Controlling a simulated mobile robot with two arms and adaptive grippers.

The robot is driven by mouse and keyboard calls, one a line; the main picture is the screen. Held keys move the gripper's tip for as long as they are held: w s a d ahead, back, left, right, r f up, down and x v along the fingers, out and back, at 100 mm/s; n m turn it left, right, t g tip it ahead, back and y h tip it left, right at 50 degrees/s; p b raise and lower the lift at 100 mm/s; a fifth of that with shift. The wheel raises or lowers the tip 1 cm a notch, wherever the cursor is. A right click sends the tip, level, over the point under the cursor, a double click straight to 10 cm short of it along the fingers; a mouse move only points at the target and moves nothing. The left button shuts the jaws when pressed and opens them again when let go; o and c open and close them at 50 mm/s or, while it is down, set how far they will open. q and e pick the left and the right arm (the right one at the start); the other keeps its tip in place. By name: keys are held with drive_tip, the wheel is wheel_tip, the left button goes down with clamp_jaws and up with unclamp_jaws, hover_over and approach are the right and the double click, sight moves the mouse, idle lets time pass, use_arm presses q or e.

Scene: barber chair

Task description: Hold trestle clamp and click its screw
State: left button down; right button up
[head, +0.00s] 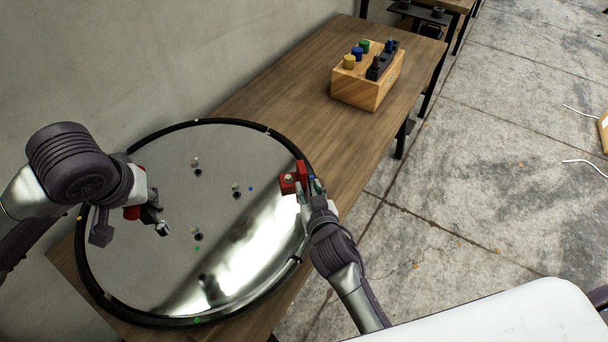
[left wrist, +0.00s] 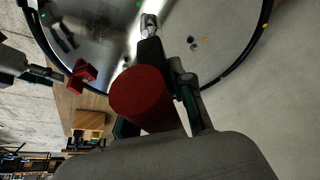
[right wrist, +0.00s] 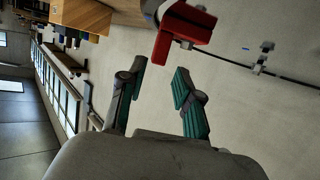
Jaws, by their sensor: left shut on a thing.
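The red trestle clamp (head: 288,187) sits at the right rim of the round shiny disc (head: 160,270), with a small light screw head (head: 289,178) on top. It also shows in the left wrist view (left wrist: 82,78) and the right wrist view (right wrist: 182,32). My right gripper (head: 309,190) is beside it; in the right wrist view its teal-padded fingers (right wrist: 158,82) are apart and empty, the clamp beyond the tips. My left gripper (head: 143,198) is shut on a tool with a red round end (left wrist: 143,98), black body and silver tip (head: 163,229), over the disc's left part.
Several small pegs (head: 236,189) stand on the disc. A wooden block (head: 360,88) with coloured knobs and a black holder stands further along the wooden table (head: 300,75). A wall borders the left; open floor lies right. A white surface (head: 500,320) is at bottom right.

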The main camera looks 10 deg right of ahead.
sight(304, 176)
drive_tip(key=x, duration=0.9)
clamp_jaws()
idle(0.4)
drive_tip(key=shift+s, duration=0.1)
idle(0.9)
